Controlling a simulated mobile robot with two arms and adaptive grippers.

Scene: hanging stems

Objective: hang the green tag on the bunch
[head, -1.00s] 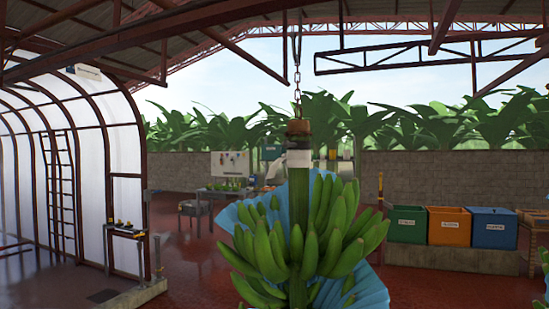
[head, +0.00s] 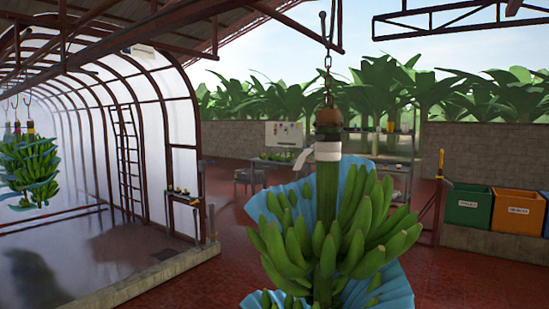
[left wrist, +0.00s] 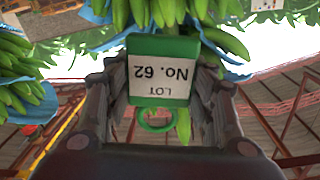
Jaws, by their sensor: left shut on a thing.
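The green banana bunch (head: 330,235) hangs upright from a hook and chain in the middle of the head view, with blue sheeting behind and below its fruit. Its bare stem (head: 327,185) has a white band (head: 328,151) near the top, with a pale flap on its left. In the left wrist view, my left gripper (left wrist: 160,82) is shut on the green tag (left wrist: 160,48), which has a white face reading "LOT No. 62", upside down. A green ring (left wrist: 158,125) shows below the tag. Green bananas (left wrist: 200,12) show behind the tag. My right gripper is in neither view.
Other bunches (head: 30,165) hang at the far left, by a curved, sheeted frame (head: 150,100). Green (head: 468,205) and orange (head: 518,211) bins stand on a ledge at right. A table (head: 275,168) stands behind the bunch. Red floor (head: 225,265) is open left of it.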

